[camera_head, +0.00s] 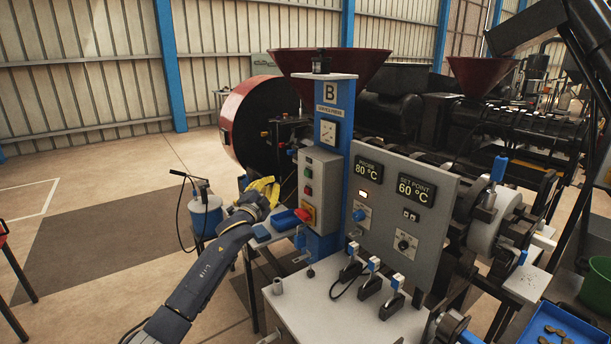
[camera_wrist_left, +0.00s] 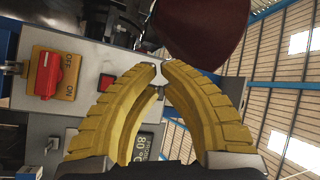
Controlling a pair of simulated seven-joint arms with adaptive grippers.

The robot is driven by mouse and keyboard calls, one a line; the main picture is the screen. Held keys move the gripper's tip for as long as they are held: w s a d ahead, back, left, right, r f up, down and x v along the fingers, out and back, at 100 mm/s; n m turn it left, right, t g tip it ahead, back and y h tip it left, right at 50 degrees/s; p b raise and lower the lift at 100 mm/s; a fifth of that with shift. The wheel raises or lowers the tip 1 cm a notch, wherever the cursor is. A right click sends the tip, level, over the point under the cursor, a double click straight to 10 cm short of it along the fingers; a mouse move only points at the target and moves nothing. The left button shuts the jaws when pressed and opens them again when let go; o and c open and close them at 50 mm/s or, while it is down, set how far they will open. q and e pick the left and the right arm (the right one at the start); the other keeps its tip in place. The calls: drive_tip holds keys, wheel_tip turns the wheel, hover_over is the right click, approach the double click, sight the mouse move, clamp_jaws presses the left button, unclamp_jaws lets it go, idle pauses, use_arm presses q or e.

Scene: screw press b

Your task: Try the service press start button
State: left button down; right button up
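The grey control box (camera_head: 318,190) is fixed to the blue column under the letter B. It carries a green button (camera_head: 308,172), a red button (camera_head: 308,190) below it and a red rotary switch (camera_head: 306,213) on a yellow plate. In the left wrist view the rotary switch (camera_wrist_left: 47,75) and red button (camera_wrist_left: 106,82) show left of the fingers; I cannot make out the green button there. My left gripper (camera_head: 268,187) is left of the box, apart from it in the head view. Its yellow fingertips (camera_wrist_left: 161,68) come together with nothing visible between them. My right gripper is not in view.
A grey panel (camera_head: 400,210) with temperature displays stands right of the column. A blue tray (camera_head: 285,221) lies below the box, and a blue canister (camera_head: 206,215) stands left of my gripper. Red hoppers (camera_head: 330,65) rise behind. Floor at the left is open.

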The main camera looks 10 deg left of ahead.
sight(306, 174)
use_arm(q)
drive_tip(key=shift+d+r, duration=0.2)
drive_tip(key=shift+r, duration=0.65)
drive_tip(key=w+d, duration=0.6)
drive_tip(key=shift+w, duration=0.2)
drive_tip(key=shift+w, duration=0.15)
idle(1.6)
drive_tip(key=shift+w+d, duration=0.2)
drive_tip(key=shift+d, duration=0.05)
drive_tip(key=shift+w+d, duration=0.3)
drive_tip(key=shift+w, duration=0.05)
idle(1.0)
drive_tip(key=shift+s+a, duration=0.1)
idle(0.3)
drive_tip(key=shift+s+a, duration=0.45)
drive_tip(key=shift+s, duration=0.15)
